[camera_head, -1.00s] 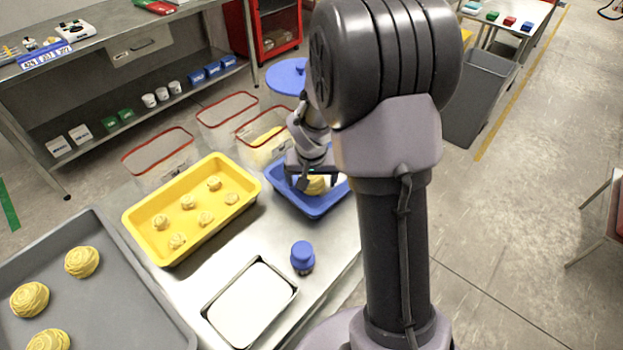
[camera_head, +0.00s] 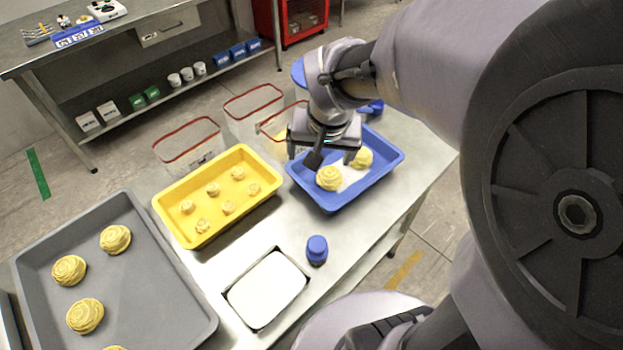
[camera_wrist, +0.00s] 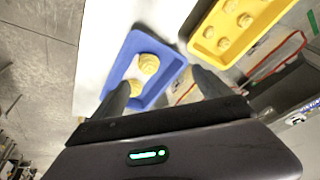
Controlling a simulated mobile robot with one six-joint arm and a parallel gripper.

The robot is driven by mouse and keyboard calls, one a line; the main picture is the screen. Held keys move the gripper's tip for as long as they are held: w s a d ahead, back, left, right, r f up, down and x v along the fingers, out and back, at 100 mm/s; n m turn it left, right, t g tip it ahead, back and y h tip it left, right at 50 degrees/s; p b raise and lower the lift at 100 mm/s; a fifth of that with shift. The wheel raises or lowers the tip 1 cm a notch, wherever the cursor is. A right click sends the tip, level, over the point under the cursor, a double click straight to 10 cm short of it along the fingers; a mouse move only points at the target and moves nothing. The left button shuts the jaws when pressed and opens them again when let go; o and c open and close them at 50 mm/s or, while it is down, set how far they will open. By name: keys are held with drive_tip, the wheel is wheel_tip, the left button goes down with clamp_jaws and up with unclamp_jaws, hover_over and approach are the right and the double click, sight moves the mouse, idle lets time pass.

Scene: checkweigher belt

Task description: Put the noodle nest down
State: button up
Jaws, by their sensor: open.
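Two yellow noodle nests lie in the blue tray (camera_head: 392,172): a front one (camera_head: 329,178) and a back one (camera_head: 362,158). In the wrist view the blue tray (camera_wrist: 160,91) holds both nests, the larger-looking one (camera_wrist: 149,64) and one partly behind a finger (camera_wrist: 134,88). My gripper (camera_head: 333,163) is open and empty above the tray, with its fingers over the left part of it. In the wrist view its two fingers (camera_wrist: 162,92) are spread apart, and neither holds a nest.
A yellow tray (camera_head: 160,204) with several small nests stands left of the blue tray. A grey tray (camera_head: 40,240) with larger nests is at far left. A white-filled pan (camera_head: 266,290) and a blue-capped jar (camera_head: 317,250) stand in front. Clear red-rimmed bins (camera_head: 188,145) are behind.

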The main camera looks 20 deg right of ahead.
drive_tip(key=s+a+r+t+y, duration=0.1)
drive_tip(key=s+a+r, duration=0.2)
drive_tip(key=s+a, duration=0.2)
drive_tip(key=s+a+r+n+t+y, duration=0.1)
drive_tip(key=s+a+r, duration=0.2)
drive_tip(key=s, duration=0.7)
drive_tip(key=a, duration=0.2)
drive_tip(key=shift+a+r+y, duration=0.35)
drive_tip(key=shift+a+y, duration=0.05)
